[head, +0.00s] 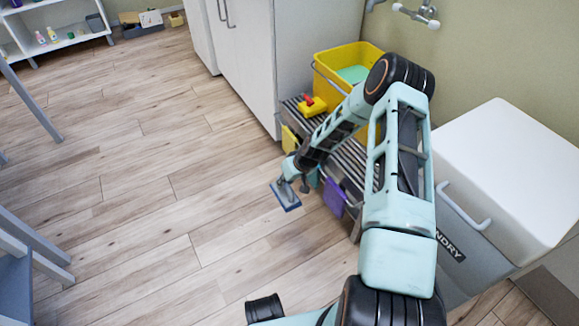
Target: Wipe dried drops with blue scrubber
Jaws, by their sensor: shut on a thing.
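My gripper (291,182) is shut on the blue scrubber (288,203), a flat blue pad with a grey handle part above it. The pad is low, at or just above the wood-plank floor (150,200), in front of the slatted bench; I cannot tell whether it touches the floor. My gripper and arm hide part of the scrubber and of the bench behind. I cannot make out any dried drops on the floor in this view.
A slatted metal bench (349,160) stands right of the scrubber, with a yellow bucket (327,67), a yellow-red item (311,106) and hanging purple (333,197) and yellow cloths. A white-lidded laundry bin (505,175) is at right. Floor to the left is clear.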

